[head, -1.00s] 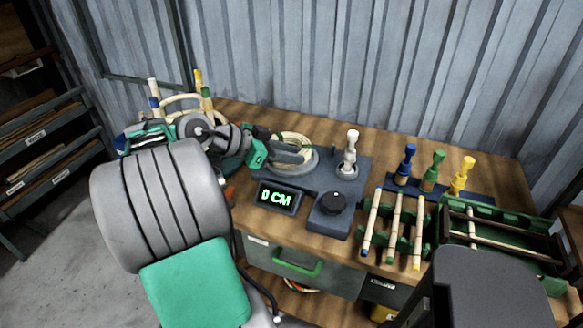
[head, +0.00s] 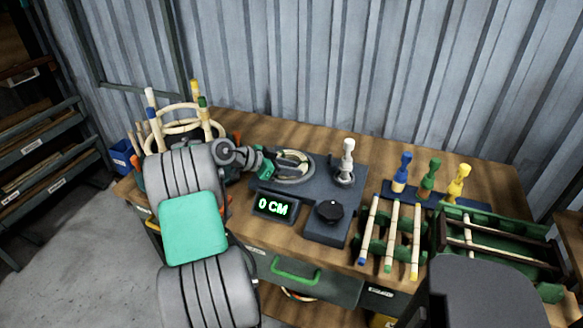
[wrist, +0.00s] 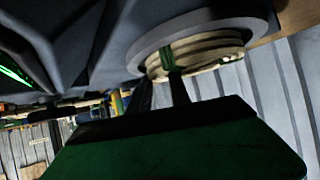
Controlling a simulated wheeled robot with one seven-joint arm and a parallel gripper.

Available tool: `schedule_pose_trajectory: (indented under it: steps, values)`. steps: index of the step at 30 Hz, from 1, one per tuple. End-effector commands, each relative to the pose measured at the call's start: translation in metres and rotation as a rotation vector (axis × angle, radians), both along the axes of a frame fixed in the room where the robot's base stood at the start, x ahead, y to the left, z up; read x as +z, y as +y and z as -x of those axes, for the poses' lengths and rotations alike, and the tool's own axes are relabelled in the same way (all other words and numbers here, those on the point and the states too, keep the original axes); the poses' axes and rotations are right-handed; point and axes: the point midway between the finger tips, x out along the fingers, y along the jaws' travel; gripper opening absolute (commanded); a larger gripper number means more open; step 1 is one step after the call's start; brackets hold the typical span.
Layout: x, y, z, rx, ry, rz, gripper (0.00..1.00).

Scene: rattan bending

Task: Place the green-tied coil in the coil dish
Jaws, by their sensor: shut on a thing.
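The pale rattan coil (head: 292,160) lies at the round grey coil dish (head: 308,178) in the head view. In the wrist view the coil (wrist: 205,50) shows a green tie, and the dish's grey rim (wrist: 258,28) curves around it. My gripper (head: 277,164) reaches in from the left. In the wrist view its narrow fingers (wrist: 166,88) are shut on the coil at the green tie. I cannot tell whether the coil rests on the dish or is held just above it. The gripper body hides part of the coil.
A display (head: 275,207) reading 0 CM and a black knob (head: 329,211) sit in front of the dish. A rack of rattan sticks (head: 391,240) is farther right. Large rattan hoops (head: 185,126) stand at left.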

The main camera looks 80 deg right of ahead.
Motion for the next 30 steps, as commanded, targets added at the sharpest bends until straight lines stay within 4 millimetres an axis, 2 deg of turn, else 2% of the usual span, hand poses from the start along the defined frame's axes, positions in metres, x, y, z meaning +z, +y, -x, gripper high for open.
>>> schedule_pose_trajectory:
  steps: [9,10,18,27,30]
  values:
    - [-0.0044,-0.0004,-0.0001,0.000,-0.002,0.003,0.00]
    - [-0.0041,-0.0003,-0.0001,0.000,-0.002,0.003,0.24]
    - [-0.0028,0.0000,0.0000,0.000,-0.001,0.002,0.45]
    - [-0.0029,0.0006,0.0009,-0.003,0.000,0.001,0.45]
    - [0.0028,0.0006,0.0010,-0.003,0.000,0.002,0.45]
